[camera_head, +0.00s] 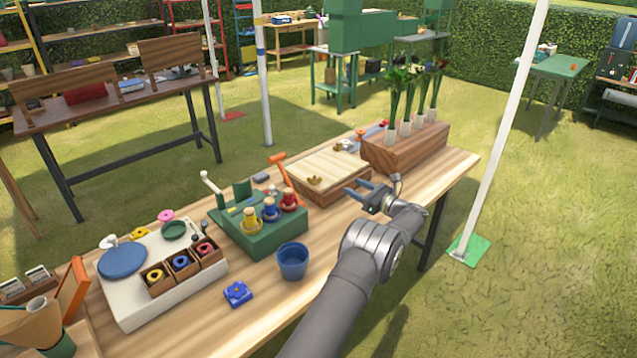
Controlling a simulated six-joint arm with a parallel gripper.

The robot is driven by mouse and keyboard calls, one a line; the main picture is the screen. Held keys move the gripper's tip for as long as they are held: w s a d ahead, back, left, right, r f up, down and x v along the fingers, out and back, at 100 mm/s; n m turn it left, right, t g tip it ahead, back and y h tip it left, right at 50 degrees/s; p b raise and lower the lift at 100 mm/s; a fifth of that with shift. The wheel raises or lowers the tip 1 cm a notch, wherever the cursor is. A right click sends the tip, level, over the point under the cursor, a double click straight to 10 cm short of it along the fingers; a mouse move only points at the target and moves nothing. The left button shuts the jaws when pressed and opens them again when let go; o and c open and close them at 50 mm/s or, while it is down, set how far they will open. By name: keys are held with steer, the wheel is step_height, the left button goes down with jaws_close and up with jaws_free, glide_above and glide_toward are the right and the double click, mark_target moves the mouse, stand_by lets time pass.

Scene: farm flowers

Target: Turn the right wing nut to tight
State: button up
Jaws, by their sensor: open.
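A pale wooden press-like block (335,168) with a darker base sits near the middle of the table. A small brass wing nut (314,181) shows on its top near the front left edge. A small brownish shape (345,145) shows at the block's far right edge; it is too small to tell whether it is another wing nut. My gripper (355,187) is open with nothing visible between its fingers. It is by the right front side of the block, to the right of the brass wing nut and apart from it.
A brown planter (405,150) with several flower stems stands to the right. A green stand (262,237) with coloured pegs, a blue cup (292,262), a blue block (237,293) and a white tray (135,305) are to the left. An orange-handled tool (281,171) is behind the stand.

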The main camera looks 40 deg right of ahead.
mark_target(317, 181)
steer(key=s+f+y, duration=0.1)
steer(key=s+f+n, duration=0.1)
steer(key=shift+s+a+f+g+y, duration=0.2)
steer(key=shift+s+f+g+y, duration=0.05)
steer(key=shift+f+g+y, duration=0.15)
steer(key=x, duration=1.7)
steer(key=shift+w+r, duration=0.1)
steer(key=shift+w, duration=0.05)
jaws_close()
